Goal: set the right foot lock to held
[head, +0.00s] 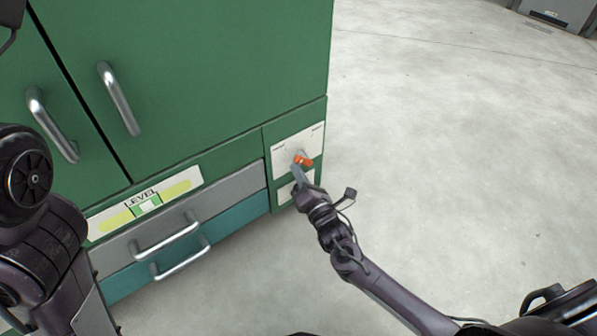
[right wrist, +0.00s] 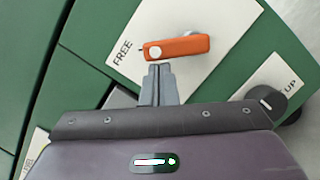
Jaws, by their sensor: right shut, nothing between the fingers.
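The right foot lock is an orange lever (head: 303,160) on a white plate (head: 312,137) low on the green cabinet's right front corner. In the right wrist view the orange lever (right wrist: 183,47) has a pale round pivot at its left end, beside the word FREE, and its long arm points right. My right gripper (right wrist: 158,68) is shut and empty, its fingertips just below the lever's pivot end; I cannot tell whether they touch it. In the head view my right gripper (head: 298,175) reaches up to the lever from below. My left arm shows at the left edge, but its gripper does not.
The green cabinet (head: 200,70) has two door handles, a LEVEL gauge (head: 145,205) and drawers with bar handles (head: 168,236). A second plate with UP and a dark round knob (right wrist: 268,101) lies close to my right gripper. Concrete floor (head: 450,130) is open to the right.

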